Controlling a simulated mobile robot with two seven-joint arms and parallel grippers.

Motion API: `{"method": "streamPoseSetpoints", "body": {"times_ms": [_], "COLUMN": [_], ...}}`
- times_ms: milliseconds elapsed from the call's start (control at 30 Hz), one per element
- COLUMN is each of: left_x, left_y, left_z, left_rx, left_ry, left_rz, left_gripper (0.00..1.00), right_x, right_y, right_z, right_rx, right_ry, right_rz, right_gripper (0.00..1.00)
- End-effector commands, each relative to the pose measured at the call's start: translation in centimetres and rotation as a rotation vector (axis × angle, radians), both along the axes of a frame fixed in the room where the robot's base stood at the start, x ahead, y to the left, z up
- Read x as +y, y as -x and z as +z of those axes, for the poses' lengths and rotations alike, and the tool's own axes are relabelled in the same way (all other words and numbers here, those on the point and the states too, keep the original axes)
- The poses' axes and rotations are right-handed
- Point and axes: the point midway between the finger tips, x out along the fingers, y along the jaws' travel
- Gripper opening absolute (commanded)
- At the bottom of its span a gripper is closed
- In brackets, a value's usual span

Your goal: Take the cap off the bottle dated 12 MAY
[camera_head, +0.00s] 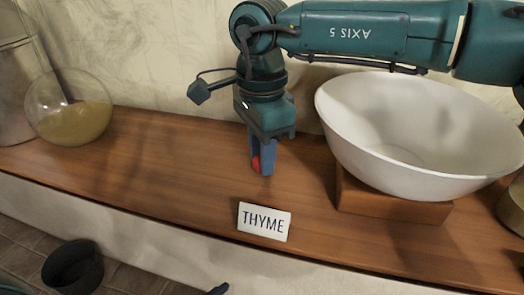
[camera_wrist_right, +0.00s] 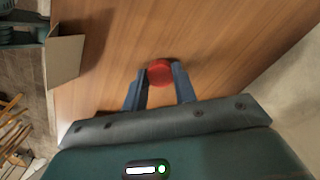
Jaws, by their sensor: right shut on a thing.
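My right gripper (camera_head: 263,160) points down over the wooden shelf, left of the white bowl. Its blue fingers are shut on a round red cap (camera_head: 256,164). In the right wrist view, the red cap (camera_wrist_right: 160,72) sits between the fingertips of the right gripper (camera_wrist_right: 161,80), with bare wood around it. I cannot tell whether it touches the shelf. No bottle shows under the cap, and no label reading 12 MAY can be seen. A small blue tip at the bottom edge of the head view may be my left gripper (camera_head: 218,290); its jaws cannot be made out.
A THYME sign (camera_head: 264,222) stands near the shelf's front edge. A large white bowl (camera_head: 350,125) rests on a wooden block (camera_head: 390,207) at right. A round glass vessel with yellowish contents (camera_head: 75,122) stands at left. The shelf (camera_head: 170,165) between is clear. A dark bin (camera_head: 73,268) stands below.

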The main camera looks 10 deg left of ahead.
Motion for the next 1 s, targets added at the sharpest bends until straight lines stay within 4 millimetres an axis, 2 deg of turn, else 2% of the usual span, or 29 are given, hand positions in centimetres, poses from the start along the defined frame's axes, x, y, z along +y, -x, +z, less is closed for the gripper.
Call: {"method": "streamPoseSetpoints", "body": {"times_ms": [333, 367, 600, 833, 1000], "left_x": [0.0, 0.0, 0.1, 0.1, 0.1], "left_y": [-0.1, -0.1, -0.1, -0.1, -0.1], "left_z": [-0.1, -0.1, 0.0, 0.1, 0.2], "left_rx": [-0.003, -0.002, -0.003, -0.004, -0.005], "left_ry": [0.002, 0.003, 0.002, 0.002, 0.0], "left_rz": [0.001, 0.001, 0.002, 0.002, 0.002], "left_gripper": [0.7, 0.7, 0.7, 0.7, 0.7], "right_x": [0.0, 0.0, 0.0, 0.0, 0.0], "right_y": [0.0, 0.0, 0.0, 0.0, -0.1], "right_z": [-0.6, -0.5, -0.4, -0.4, 0.9], "right_rx": [0.0, 0.0, -0.001, -0.002, -0.003], "right_ry": [-0.001, -0.001, -0.001, -0.001, -0.003], "right_rz": [0.0, 0.0, 0.0, 0.0, -0.001], "right_gripper": [0.0, 0.29, 0.49, 0.49, 0.49]}}
